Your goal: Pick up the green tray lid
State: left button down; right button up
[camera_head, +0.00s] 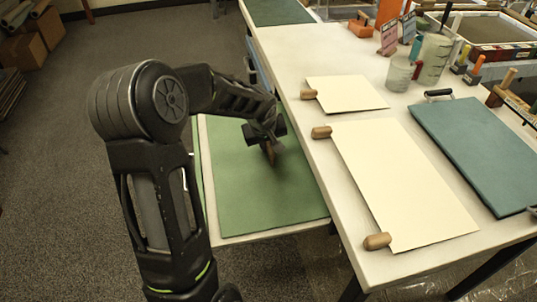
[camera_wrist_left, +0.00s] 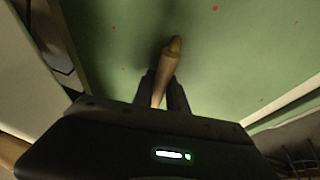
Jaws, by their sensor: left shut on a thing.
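The green tray lid (camera_head: 240,190) appears as a flat green panel on a low surface left of the white table. Its green face with small red specks fills much of the left wrist view (camera_wrist_left: 225,55). My left gripper (camera_head: 268,146) is over the panel's upper right part. In the left wrist view its fingers (camera_wrist_left: 163,92) are shut on a slim wooden handle (camera_wrist_left: 170,58). The handle's join to the green panel is hidden, and I cannot tell whether the panel is raised. My right gripper is not in view.
The white table (camera_head: 310,130) edge runs close to the right of my left gripper. On it lie cream sheets (camera_head: 385,180) with wooden pegs, a teal board (camera_head: 480,150) with a black handle, and measuring jugs (camera_head: 433,58). Boxes (camera_head: 25,45) stand at far left; carpet between is clear.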

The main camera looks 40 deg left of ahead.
pick_arm(q)
jog(key=shift+r, duration=0.2)
dwell(0.5)
jog(key=shift+r, duration=0.6)
notch_tip(320, 180, up, 2)
jog(key=shift+p, duration=0.55)
jog(key=p, duration=0.2)
send_over(212, 162)
jog(key=shift+s, duration=0.1)
jog(key=shift+s+a, duration=0.3)
jog(key=shift+s, duration=0.05)
jog(key=shift+s, duration=0.1)
